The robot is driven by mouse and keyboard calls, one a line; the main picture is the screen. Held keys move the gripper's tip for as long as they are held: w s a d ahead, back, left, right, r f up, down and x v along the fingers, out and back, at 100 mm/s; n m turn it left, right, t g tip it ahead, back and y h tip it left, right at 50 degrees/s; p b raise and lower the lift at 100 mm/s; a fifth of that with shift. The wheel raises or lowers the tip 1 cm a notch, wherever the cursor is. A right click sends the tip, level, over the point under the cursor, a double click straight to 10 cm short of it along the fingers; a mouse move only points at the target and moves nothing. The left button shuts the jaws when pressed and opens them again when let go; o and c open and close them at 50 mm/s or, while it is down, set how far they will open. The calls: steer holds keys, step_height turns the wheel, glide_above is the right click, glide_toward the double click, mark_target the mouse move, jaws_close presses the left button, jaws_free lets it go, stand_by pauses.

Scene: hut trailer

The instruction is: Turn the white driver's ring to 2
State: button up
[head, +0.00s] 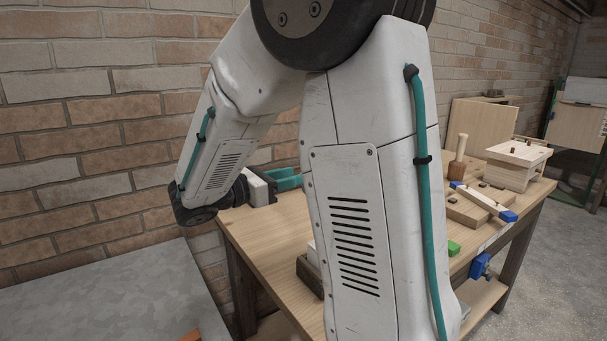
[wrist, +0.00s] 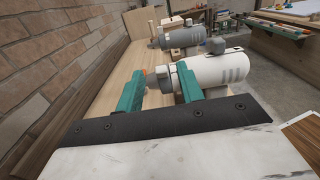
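The white driver (wrist: 222,69) lies on its side on the wooden bench in the wrist view, its nose pointing left. The light ring section at its nose (wrist: 161,78) shows in the gap between my gripper's teal fingers (wrist: 160,74). The fingers are apart, one to each side of the nose in the picture; I cannot tell whether they touch it. An orange tip shows by the left finger. The ring's numbers are too small to read.
A grey driver (wrist: 180,38) lies just beyond the white one. The brick wall (wrist: 45,60) runs close along the left. On the bench (head: 260,225) at right are a mallet (head: 459,158), a wooden box (head: 517,165) and a blue-ended clamp (head: 485,202).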

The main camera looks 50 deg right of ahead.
steer(key=shift+x, duration=2.15)
jaws_close()
steer(key=shift+d+r+y, duration=0.1)
steer(key=shift+y, duration=0.2)
steer(key=y, duration=0.2)
steer(key=d+t+y, duration=0.1)
steer(key=shift+s+d+r, duration=0.1)
steer(key=shift+s+r, duration=0.15)
steer(key=shift+r, duration=0.05)
steer(key=shift+s+d+t+y, duration=0.1)
steer(key=shift+d+t+y, duration=0.25)
steer(key=shift+y, duration=0.6)
steer(key=shift+s+d+t+y, duration=0.15)
steer(key=shift+d+y, duration=0.25)
steer(key=shift+y, duration=0.55)
steer(key=shift+w, duration=0.1)
